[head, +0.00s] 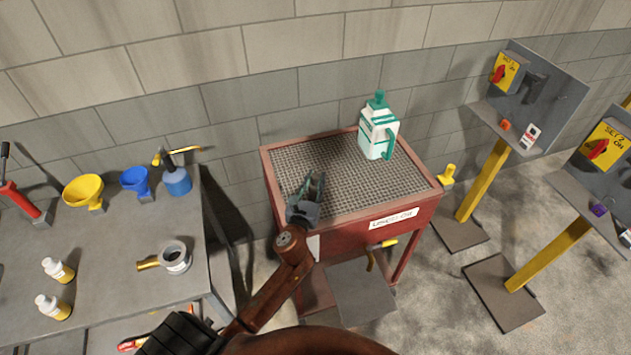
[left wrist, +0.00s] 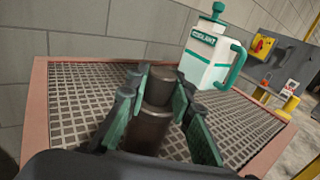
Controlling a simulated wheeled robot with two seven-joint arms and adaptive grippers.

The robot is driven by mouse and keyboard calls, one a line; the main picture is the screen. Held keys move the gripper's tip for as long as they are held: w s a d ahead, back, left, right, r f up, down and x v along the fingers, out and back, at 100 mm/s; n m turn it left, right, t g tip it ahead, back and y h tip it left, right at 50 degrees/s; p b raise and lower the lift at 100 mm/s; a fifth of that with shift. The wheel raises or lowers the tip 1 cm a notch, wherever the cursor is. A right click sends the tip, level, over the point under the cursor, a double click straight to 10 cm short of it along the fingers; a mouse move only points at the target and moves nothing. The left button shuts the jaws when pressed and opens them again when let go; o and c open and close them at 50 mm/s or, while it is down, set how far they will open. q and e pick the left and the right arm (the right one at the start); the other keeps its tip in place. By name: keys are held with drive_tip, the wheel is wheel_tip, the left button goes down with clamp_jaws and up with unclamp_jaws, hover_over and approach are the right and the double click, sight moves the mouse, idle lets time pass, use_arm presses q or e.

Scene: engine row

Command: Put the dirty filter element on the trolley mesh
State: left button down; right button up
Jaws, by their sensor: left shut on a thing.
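My left gripper (head: 311,187) is over the left part of the trolley mesh (head: 345,180), its fingers pointing away from me. In the left wrist view its green-padded fingers are closed on both sides of a dark grey-brown cylinder, the dirty filter element (left wrist: 149,126), with a narrower top. The element looks roughly upright in that view, with mesh around it. I cannot tell whether its lower end touches the mesh. In the head view the fingers mostly hide it. My right gripper is not in view.
A white and green coolant jug (head: 378,132) stands on the mesh at the back right. Bare mesh lies between it and my gripper. The red trolley has a raised rim (head: 265,165). A grey bench (head: 110,235) with funnels and bottles stands left; switch stands (head: 487,180) stand right.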

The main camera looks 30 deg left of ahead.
use_arm(q)
drive_tip(key=c, duration=1.7)
unclamp_jaws()
drive_tip(key=shift+f, duration=0.2)
drive_tip(key=shift+r, duration=0.3)
drive_tip(key=v, duration=1.2)
drive_tip(key=shift+s, duration=0.1)
